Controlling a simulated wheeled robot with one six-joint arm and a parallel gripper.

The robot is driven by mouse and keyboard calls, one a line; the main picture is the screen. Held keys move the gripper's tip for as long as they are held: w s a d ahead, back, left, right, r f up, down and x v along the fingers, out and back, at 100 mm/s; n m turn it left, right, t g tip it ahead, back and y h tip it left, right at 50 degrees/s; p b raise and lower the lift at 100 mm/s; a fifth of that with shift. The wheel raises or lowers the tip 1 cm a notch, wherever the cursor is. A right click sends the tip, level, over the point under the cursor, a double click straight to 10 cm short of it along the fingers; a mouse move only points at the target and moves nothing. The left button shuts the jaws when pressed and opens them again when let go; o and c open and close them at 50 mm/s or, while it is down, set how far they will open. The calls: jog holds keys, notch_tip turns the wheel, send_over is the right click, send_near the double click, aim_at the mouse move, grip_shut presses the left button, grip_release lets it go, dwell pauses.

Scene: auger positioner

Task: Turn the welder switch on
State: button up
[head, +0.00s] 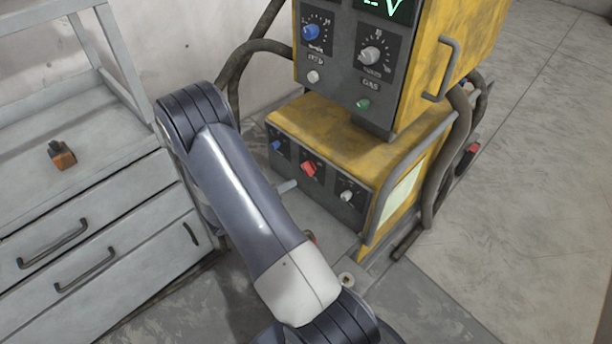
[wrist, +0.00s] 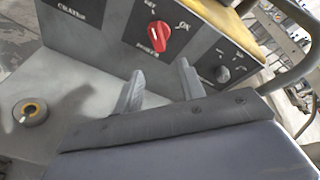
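The yellow welder (head: 340,130) stands on the floor, with a dark front panel on its lower box. The red switch knob (head: 308,169) sits mid-panel. In the wrist view the red knob (wrist: 158,38) is above a label that seems to read POWER, with small marks around it; its exact setting is hard to tell. My gripper (wrist: 158,88) is open and empty, its two grey fingers pointing toward the panel. The knob shows beyond the gap between the fingertips, apart from them. In the head view my arm hides most of the gripper.
A dark knob (wrist: 223,74) sits right of the red one. The upper unit (head: 350,60) has blue and grey knobs and overhangs behind. Hoses (head: 455,140) hang at the right. A grey drawer cabinet (head: 90,200) bears a small orange object (head: 61,155). Floor at right is clear.

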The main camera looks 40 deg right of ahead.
aim_at(309, 168)
jog(key=x, duration=0.9)
jog(key=shift+d+b, duration=0.2)
jog(key=shift+b, duration=0.1)
jog(key=shift+c, duration=0.6)
grip_shut()
